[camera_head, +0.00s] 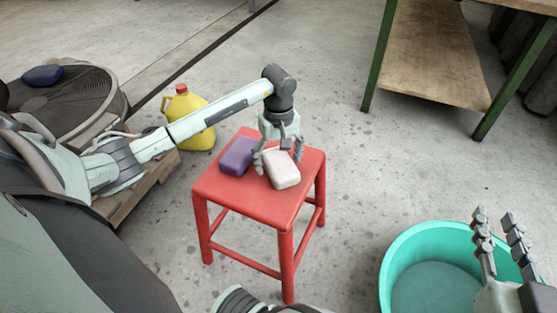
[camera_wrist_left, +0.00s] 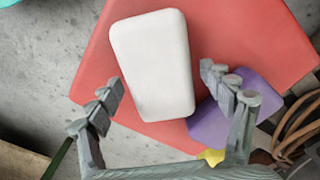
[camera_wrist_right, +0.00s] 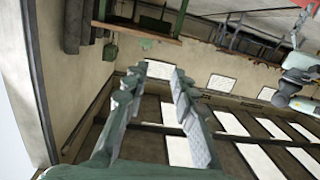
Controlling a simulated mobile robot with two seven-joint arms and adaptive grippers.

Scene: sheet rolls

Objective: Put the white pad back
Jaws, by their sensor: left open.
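The white pad (camera_head: 282,170) lies on the red stool's seat (camera_head: 258,204), beside a purple pad (camera_head: 238,156). My left gripper (camera_head: 279,157) is over the stool with its fingers spread at the pad's far end. In the left wrist view, the white pad (camera_wrist_left: 152,62) is ahead of and partly between the open fingers (camera_wrist_left: 160,80), with no visible grip on it. The purple pad (camera_wrist_left: 225,118) is partly behind one finger there. My right gripper (camera_head: 496,218) is raised over the teal tub, its fingers apart and empty.
A teal tub (camera_head: 392,277) stands at the lower right. A yellow jug (camera_head: 197,137) stands behind the stool. A dark blue pad (camera_head: 42,75) lies on a round black grille (camera_head: 65,92) at the left. A green-legged wooden table (camera_head: 430,55) is at the back right.

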